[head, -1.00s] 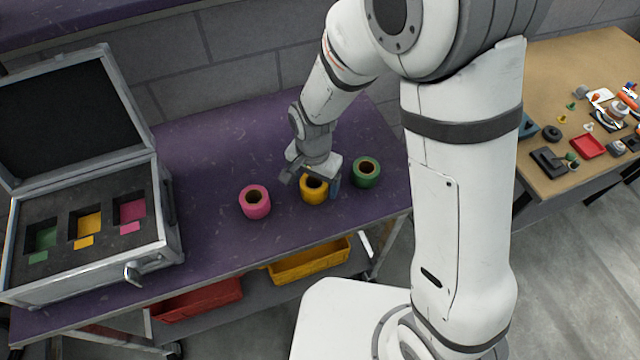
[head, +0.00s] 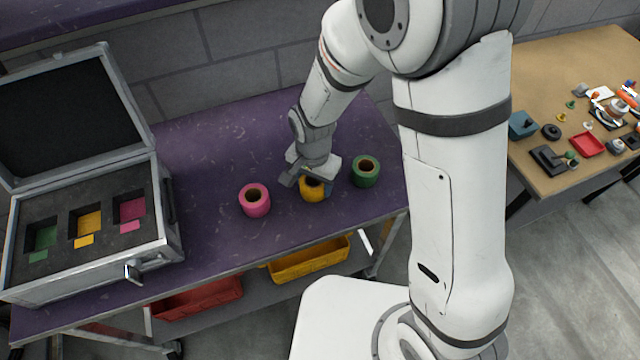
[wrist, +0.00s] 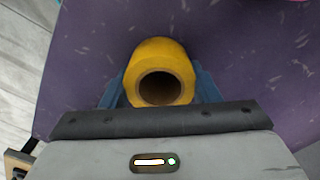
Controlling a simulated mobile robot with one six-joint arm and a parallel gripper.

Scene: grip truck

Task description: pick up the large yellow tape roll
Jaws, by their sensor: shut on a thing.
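The large yellow tape roll (head: 312,191) stands on the purple table between the pink and green rolls. In the wrist view the yellow tape roll (wrist: 160,72) is centred, its round hole facing the camera. My gripper (head: 312,183) is over it, with the fingers down around the roll. In the wrist view the blue fingers of my gripper (wrist: 160,92) show on both sides of the roll, shut on it. The lower part of the roll is hidden by the gripper in the wrist view. I cannot see a gap between the roll and the table.
A pink tape roll (head: 255,200) stands to the left and a green tape roll (head: 366,171) close to the right. An open case (head: 100,262) with coloured foam slots is at the table's left end. The purple table (head: 215,140) is bare behind the rolls.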

